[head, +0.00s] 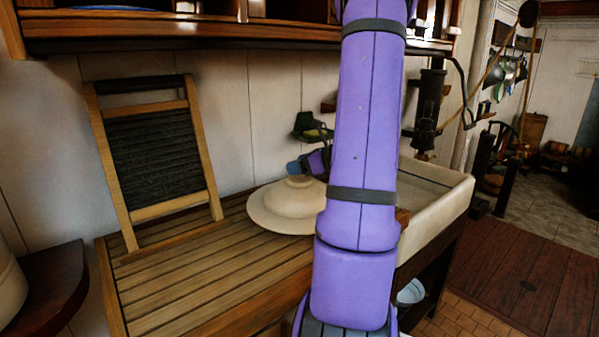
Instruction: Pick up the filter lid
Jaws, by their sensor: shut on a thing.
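The filter lid (283,212) is a cream, round, domed piece with a wide flat brim. It shows over the right end of the slatted wooden counter, beside the sink, with its right side hidden behind my purple arm. My gripper (298,171) is small in view at the top of the lid and partly hidden by my arm. It is shut on the lid at its top. I cannot tell whether the brim touches the counter or is slightly above it.
A washboard (155,150) leans against the wall there. A pale sink (440,205) with a dark pump (428,108) stands at the right. A dark green holder (309,125) is on the wall behind. A wooden shelf (200,38) overhangs.

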